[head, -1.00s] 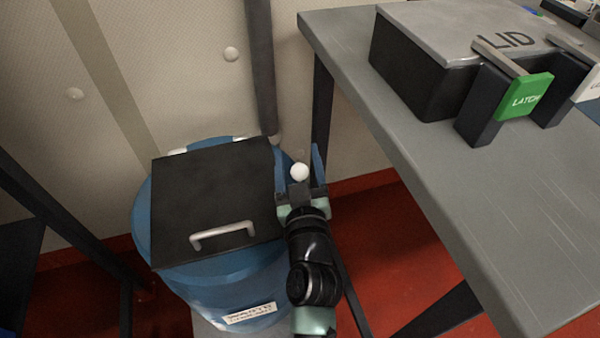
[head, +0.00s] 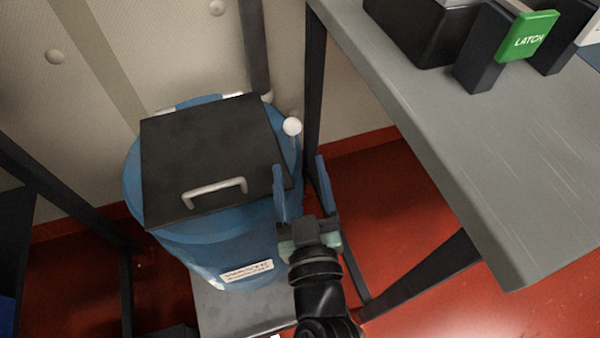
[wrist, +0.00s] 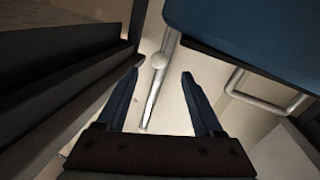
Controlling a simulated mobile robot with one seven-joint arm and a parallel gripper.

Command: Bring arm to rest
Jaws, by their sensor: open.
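My gripper (head: 301,188) is open and empty, with its two blue fingers apart. In the head view it is at the right side of the blue waste bin (head: 205,240), between the bin and the grey table. In the wrist view the gripper (wrist: 160,82) points toward a pale surface, with nothing between its fingers. A white ball-shaped knob (head: 292,126) is beyond the fingertips, apart from them; it also shows in the wrist view (wrist: 159,60) on a thin rod.
The bin has a black square lid (head: 210,150) with a metal handle (head: 214,191). A dark frame (head: 60,210) stands at left. Red floor (head: 390,190) shows between bin and table.

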